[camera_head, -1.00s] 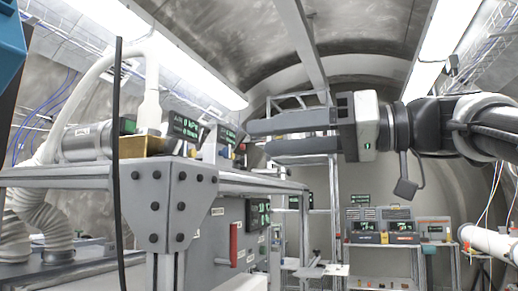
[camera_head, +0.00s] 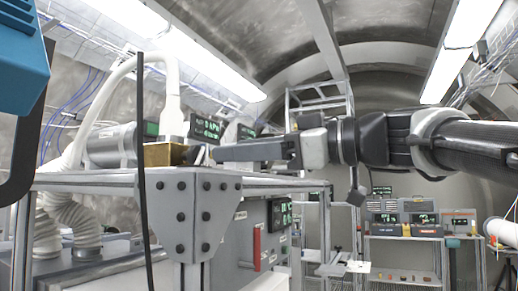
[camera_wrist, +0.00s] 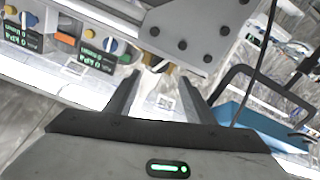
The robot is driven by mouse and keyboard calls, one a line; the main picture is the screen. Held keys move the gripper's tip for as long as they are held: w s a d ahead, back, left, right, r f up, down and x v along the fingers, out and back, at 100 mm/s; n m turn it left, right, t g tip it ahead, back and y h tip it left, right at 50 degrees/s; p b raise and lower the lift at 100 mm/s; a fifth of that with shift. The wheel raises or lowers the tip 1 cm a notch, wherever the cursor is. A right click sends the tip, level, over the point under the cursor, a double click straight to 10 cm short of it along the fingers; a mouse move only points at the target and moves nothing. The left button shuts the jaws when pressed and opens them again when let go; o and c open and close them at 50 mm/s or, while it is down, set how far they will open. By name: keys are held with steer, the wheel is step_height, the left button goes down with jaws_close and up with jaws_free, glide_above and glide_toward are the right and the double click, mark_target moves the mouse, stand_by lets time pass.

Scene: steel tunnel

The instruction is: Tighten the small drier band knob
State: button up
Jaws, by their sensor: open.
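My gripper (camera_head: 216,152) reaches in from the right above the steel frame, its fingers pointing left towards a brass block (camera_head: 160,154) under a white hose fitting. In the wrist view my gripper (camera_wrist: 160,80) is open with nothing between its fingers. A small yellowish rounded part (camera_wrist: 154,62) shows just beyond the gap, partly hidden by the steel bracket; I cannot tell if it is the drier band knob. A blue-and-white knob (camera_wrist: 110,45) and an orange part (camera_wrist: 66,39) sit beside small displays at the upper left of the wrist view.
The bolted steel bracket (camera_head: 193,205) and frame lie below my gripper. Dark displays (camera_head: 205,130) stand close behind the fingertips. A thin black upright cable (camera_head: 143,180) hangs in front. A blue object (camera_head: 22,65) fills the upper left. A shelf with instruments (camera_head: 405,235) stands at the back right.

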mark_target(199, 153)
steer(key=p+x, duration=0.1)
steer(key=x, duration=0.7)
steer(key=shift+w+a+p, duration=0.1)
steer(key=shift+a+p, duration=0.1)
steer(key=shift+p, duration=0.1)
steer(key=c, duration=1.1)
